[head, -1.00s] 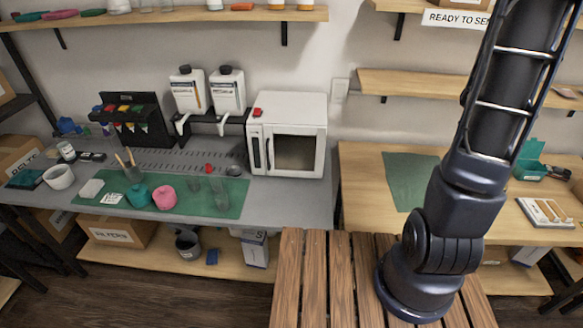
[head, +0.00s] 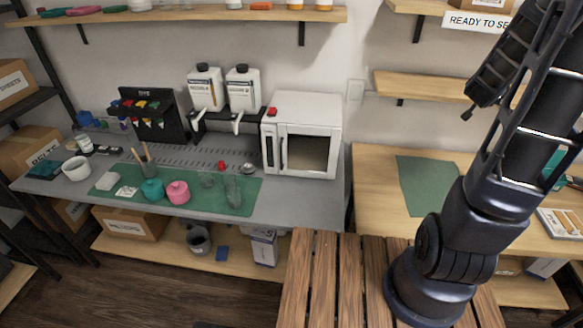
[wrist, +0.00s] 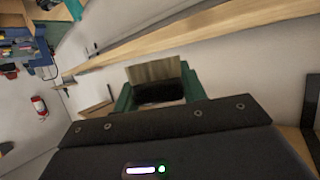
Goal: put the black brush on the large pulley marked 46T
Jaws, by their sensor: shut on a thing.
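In the wrist view, the green fingers of my gripper (wrist: 160,95) are shut on a dark block with a tan top part, which looks like the black brush (wrist: 160,92). The brush is held up in the air, with wall and shelf edges behind it. My gripper is not in the head view, where only my arm shows at the right. I cannot make out the large pulley marked 46T in either view.
A grey bench (head: 235,210) with a green mat (head: 103,190), pink pot (head: 178,192) and white oven (head: 301,135) stands left. A wooden table (head: 375,205) with a green mat (head: 425,185) is at right, partly behind my arm. Shelves (head: 420,85) line the wall.

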